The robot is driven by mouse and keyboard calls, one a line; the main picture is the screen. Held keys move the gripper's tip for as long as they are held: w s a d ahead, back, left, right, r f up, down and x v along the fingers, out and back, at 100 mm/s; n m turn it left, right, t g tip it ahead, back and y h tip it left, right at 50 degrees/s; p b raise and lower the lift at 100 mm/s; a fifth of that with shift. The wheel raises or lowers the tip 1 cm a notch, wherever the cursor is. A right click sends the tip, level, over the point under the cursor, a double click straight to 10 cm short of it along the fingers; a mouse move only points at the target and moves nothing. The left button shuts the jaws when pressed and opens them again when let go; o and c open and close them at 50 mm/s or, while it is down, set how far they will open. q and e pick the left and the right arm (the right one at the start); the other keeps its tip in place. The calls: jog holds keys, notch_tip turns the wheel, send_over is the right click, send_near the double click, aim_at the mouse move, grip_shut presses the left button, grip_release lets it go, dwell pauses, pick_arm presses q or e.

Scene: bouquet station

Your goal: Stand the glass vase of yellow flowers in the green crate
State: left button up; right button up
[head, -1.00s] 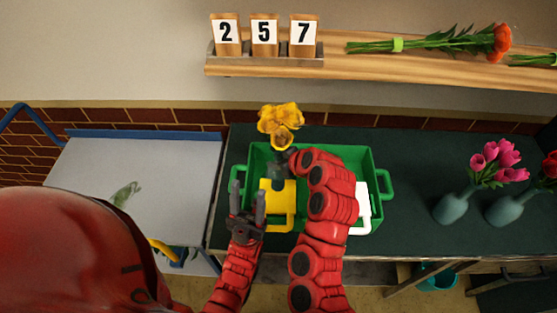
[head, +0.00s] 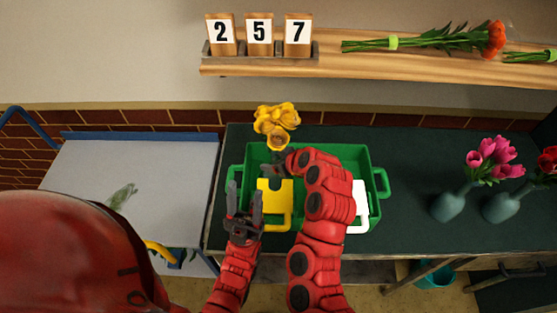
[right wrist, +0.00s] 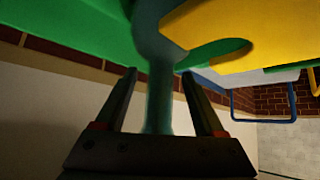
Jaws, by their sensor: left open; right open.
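The yellow flowers (head: 277,122) show at the back left of the green crate (head: 380,183) in the head view. Their glass vase (right wrist: 158,75) is mostly hidden there by my right gripper (head: 281,165). In the right wrist view the vase's narrow part lies between the two parted fingers of my right gripper (right wrist: 161,90), with a gap beside each finger. The vase appears to be inside the crate's left part; I cannot tell if its base rests on the floor. My left gripper (head: 244,208) is open and empty by the crate's front left corner.
Teal vases of pink (head: 448,205) and red flowers (head: 502,208) stand on the dark table to the right. A pale table (head: 85,190) is at left. A shelf (head: 330,65) hangs above.

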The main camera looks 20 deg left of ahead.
jog(key=shift+s+d+r, duration=0.15)
jog(key=shift+d+r, duration=0.15)
jog(key=shift+r, duration=0.1)
jog(key=b+v, duration=0.1)
jog(key=v, duration=0.2)
jog(key=shift+s+d+r+b, duration=0.15)
jog(key=shift+d+r+b, duration=0.1)
jog(key=shift+b, duration=0.1)
jog(key=p+v, duration=1)
jog(key=v, duration=0.2)
jog(key=shift+s+d+r, duration=0.15)
jog(key=shift+s+d, duration=0.05)
jog(key=shift+s, duration=0.05)
